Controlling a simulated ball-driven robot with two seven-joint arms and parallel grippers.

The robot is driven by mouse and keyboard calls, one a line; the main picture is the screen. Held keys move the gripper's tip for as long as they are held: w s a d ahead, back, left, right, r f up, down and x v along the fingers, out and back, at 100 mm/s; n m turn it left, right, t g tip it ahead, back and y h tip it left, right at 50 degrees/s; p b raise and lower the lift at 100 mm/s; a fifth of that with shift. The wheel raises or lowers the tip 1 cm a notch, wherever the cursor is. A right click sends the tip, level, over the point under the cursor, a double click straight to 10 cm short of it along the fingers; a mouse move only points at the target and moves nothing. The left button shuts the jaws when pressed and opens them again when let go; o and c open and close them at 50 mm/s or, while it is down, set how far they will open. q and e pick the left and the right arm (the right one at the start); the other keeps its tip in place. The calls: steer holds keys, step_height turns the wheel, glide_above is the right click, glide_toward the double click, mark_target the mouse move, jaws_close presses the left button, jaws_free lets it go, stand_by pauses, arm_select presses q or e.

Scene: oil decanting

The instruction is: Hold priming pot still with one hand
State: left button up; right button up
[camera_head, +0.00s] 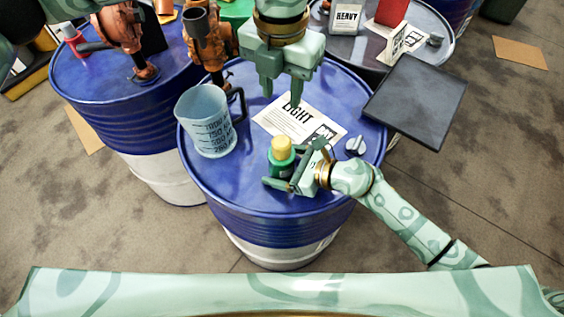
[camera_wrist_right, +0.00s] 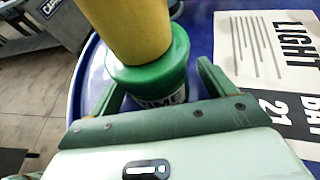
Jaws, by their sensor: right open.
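The priming pot (camera_head: 281,158) is a small green pot with a yellow top, upright on the blue drum in front of the "LIGHT" card. In the right wrist view the green pot (camera_wrist_right: 150,72) stands between my right fingers, its label partly hidden. My right gripper (camera_head: 289,167) reaches in from the right, low over the drum. Its fingers are open on either side of the pot, with a gap at the right finger in the wrist view. My left gripper (camera_head: 282,92) points down above the back of the card, fingers apart and empty.
A clear measuring jug (camera_head: 206,122) stands left on the blue drum top (camera_head: 232,178). The "LIGHT" card (camera_head: 298,122) lies behind the pot. A grey knob (camera_head: 355,146) is to the right. A dark flat panel (camera_head: 417,100) juts out at the drum's right edge.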

mark_target(282, 141)
steer(key=c, duration=1.3)
arm_select(q)
steer(key=o, duration=0.5)
steer(key=shift+f, duration=0.25)
steer(key=shift+o, duration=0.4)
steer(key=shift+m, duration=0.9)
step_height(282, 141, down, 9)
steer(key=shift+f, duration=2.85)
